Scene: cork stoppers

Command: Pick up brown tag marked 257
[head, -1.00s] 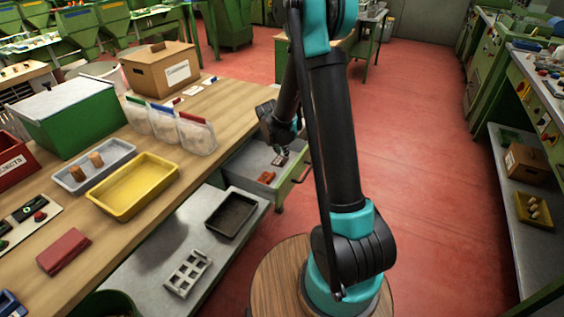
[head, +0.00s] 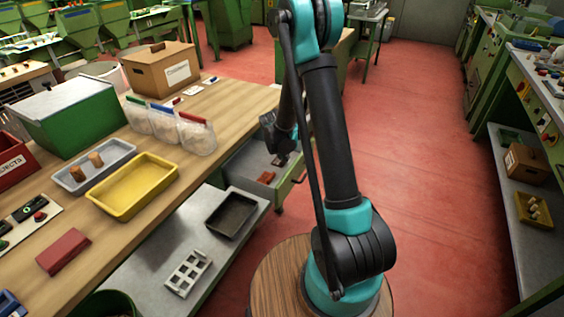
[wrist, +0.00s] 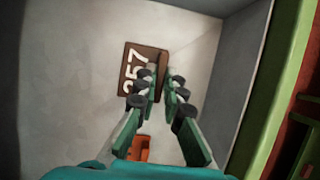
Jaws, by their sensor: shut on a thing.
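The brown tag (wrist: 132,70) with white 257 lies at the far end of my fingers in the wrist view, against the pale floor of an open drawer. My gripper (wrist: 158,80) is shut on the tag's near right part, and the fingers cover some of it. I cannot tell whether the tag is clear of the drawer floor.
An orange-red object (wrist: 139,147) lies in the drawer below the fingers, partly hidden. The drawer's side wall (wrist: 236,85) and green edge (wrist: 275,90) stand at the right. Clear bags (head: 197,134) stand on the bench above; red floor lies open to the right.

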